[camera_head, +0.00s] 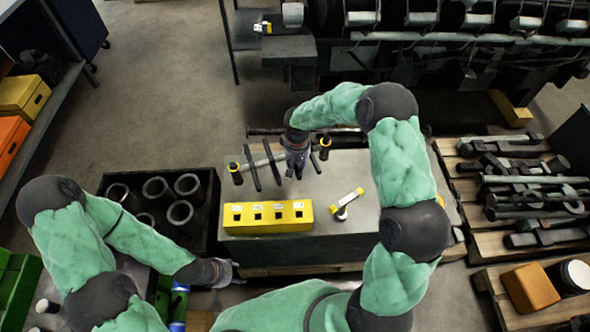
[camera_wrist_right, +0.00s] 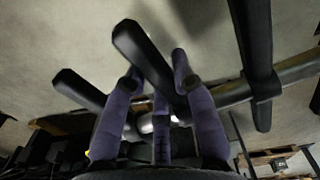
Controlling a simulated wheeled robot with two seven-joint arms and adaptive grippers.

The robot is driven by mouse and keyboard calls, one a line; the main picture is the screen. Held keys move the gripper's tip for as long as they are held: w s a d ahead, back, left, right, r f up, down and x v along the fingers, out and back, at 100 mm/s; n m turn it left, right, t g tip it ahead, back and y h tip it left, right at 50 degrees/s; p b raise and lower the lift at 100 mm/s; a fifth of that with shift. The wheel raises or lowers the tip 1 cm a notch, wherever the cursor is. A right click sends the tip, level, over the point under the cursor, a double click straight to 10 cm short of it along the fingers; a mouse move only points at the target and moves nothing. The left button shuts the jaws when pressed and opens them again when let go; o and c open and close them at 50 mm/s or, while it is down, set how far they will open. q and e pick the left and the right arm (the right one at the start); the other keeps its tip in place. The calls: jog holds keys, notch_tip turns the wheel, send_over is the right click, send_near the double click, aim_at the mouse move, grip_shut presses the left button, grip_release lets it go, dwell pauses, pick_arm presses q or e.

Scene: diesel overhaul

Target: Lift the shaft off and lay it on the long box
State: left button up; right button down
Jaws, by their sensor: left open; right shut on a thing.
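The shaft (camera_head: 262,162) is a grey rod with several black levers and yellow-marked pieces along it. It runs across the back left part of the grey-topped long box (camera_head: 345,222) in the head view. My right gripper (camera_head: 297,166) is shut around the shaft near its middle. In the right wrist view the purple fingers of that gripper (camera_wrist_right: 160,100) close on the shaft (camera_wrist_right: 292,75), with black levers sticking out. Whether the shaft touches the box is hard to tell. My left gripper (camera_head: 226,272) is open and empty, in front of the box's left end.
A yellow block (camera_head: 268,218) with square holes and a small yellow-tagged part (camera_head: 346,203) sit on the box. A black crate (camera_head: 208,235) of cylinder sleeves stands left. A pallet (camera_head: 463,212) of metal parts is right. The engine (camera_head: 440,45) stands behind.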

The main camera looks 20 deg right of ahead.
jog(key=shift+w+d+f+b, duration=0.1)
jog(key=shift+w+f+b, duration=0.2)
jog(key=shift+f+b, duration=0.8)
jog(key=shift+w+d+f+b, duration=0.15)
jog(key=shift+w+f+b, duration=0.2)
jog(key=shift+f, duration=1.4)
jog(key=shift+w+d+f+b, duration=0.1)
jog(key=shift+w+f+b, duration=0.15)
jog(key=shift+f+b, duration=0.85)
jog(key=shift+f+p, duration=0.35)
jog(key=c, duration=0.9)
grip_release()
jog(key=shift+s, duration=0.1)
jog(key=shift+c, duration=0.2)
